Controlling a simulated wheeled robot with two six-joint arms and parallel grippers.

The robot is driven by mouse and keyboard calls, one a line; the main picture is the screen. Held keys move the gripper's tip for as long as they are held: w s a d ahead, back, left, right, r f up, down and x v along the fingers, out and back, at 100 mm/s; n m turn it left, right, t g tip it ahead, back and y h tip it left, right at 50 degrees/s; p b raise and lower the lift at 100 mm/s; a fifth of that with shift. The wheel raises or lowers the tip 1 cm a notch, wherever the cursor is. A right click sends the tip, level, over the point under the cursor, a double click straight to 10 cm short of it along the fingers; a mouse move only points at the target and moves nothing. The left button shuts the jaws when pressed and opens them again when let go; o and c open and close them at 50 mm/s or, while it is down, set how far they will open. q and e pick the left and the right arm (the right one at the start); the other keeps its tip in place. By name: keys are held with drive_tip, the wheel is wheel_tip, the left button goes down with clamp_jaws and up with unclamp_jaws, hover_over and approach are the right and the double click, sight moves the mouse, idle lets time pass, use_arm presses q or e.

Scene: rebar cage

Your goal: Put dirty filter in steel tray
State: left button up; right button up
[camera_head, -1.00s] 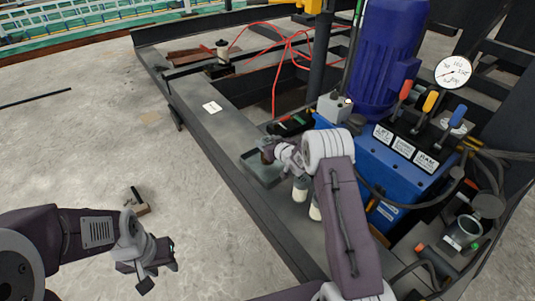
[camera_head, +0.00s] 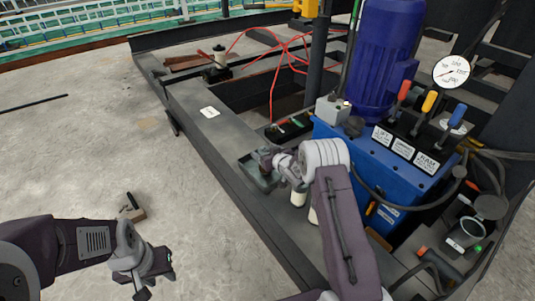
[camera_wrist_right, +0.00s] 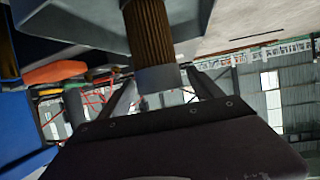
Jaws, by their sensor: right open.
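The steel tray (camera_head: 247,168) is a shallow grey box on the dark frame's ledge. My right gripper (camera_head: 266,157) is over its far side. In the right wrist view, the dirty filter (camera_wrist_right: 150,35) is a brown pleated cylinder with a grey end cap. Its cap end lies near the open fingers of my right gripper (camera_wrist_right: 163,92); I cannot tell whether they touch it. A grey surface beside the filter looks like the tray. In the head view the filter is largely hidden by the gripper. My left gripper (camera_head: 158,275) hangs empty and open over the floor.
The blue hydraulic unit (camera_head: 365,165) with levers and a gauge stands right of the tray. White cylinders (camera_head: 299,196) stand beside my right forearm. A dark tray (camera_head: 288,127) with red and green items lies behind. A small block (camera_head: 132,210) lies on the floor at left.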

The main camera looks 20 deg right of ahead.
drive_tip(key=v, duration=1.2)
drive_tip(key=shift+r+p, duration=0.2)
drive_tip(key=shift+p, duration=0.1)
